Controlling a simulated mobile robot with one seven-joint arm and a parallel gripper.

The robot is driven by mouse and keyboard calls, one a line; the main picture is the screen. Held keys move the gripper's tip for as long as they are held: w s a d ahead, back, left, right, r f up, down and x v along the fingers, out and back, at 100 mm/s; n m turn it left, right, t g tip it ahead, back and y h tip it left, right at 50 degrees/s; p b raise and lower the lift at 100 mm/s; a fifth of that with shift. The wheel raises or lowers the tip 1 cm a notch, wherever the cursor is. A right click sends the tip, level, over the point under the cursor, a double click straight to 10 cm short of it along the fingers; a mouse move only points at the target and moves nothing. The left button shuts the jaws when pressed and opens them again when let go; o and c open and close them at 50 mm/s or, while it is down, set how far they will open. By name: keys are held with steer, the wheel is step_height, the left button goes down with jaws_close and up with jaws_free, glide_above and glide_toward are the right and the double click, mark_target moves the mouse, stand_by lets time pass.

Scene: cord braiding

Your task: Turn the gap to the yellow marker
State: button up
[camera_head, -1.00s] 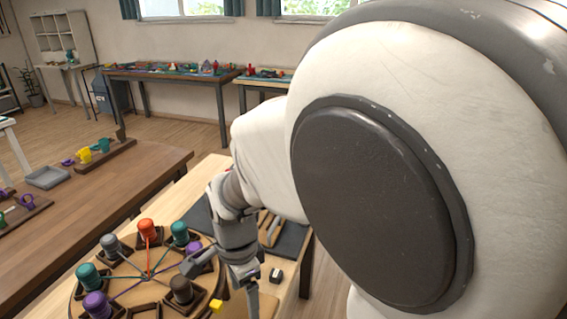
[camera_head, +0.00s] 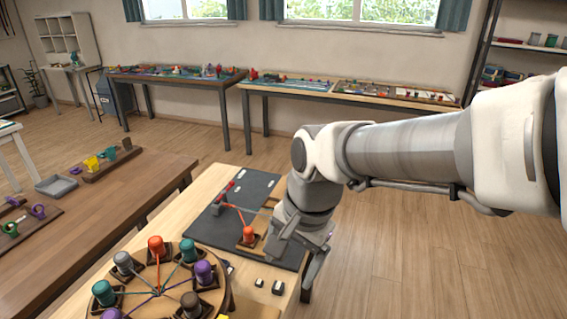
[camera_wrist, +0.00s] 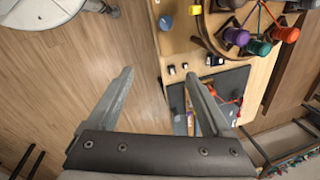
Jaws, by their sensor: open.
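The round wooden braiding disk (camera_head: 228,301) is at the bottom of the head view, cut off by the frame. Orange (camera_head: 156,246), teal, purple, brown and grey bobbins stand around it, with cords meeting at its centre. I cannot make out the gap in the ring. The yellow marker (camera_head: 222,317) barely shows at the bottom edge; in the wrist view it is a small yellow block (camera_wrist: 195,10) beside the disk. My gripper (camera_wrist: 158,76) is open and empty, fingers well apart. In the head view it is right of the disk, near the dark mat's right edge.
A dark mat (camera_head: 205,226) holds another orange bobbin (camera_head: 249,235) with an orange cord, close to my gripper. A brown table (camera_head: 130,200) stands left. Open floor lies right.

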steer(key=shift+s+d+r+n+t+p, duration=0.2)
steer(key=shift+d+r+n, duration=0.1)
steer(key=shift+d+r, duration=0.3)
steer(key=shift+s+d+r+n+t+p, duration=0.1)
steer(key=shift+s+d+r+n+p, duration=0.2)
steer(key=shift+r, duration=0.35)
steer(key=shift+w+d, duration=0.1)
steer(key=shift+w, duration=0.05)
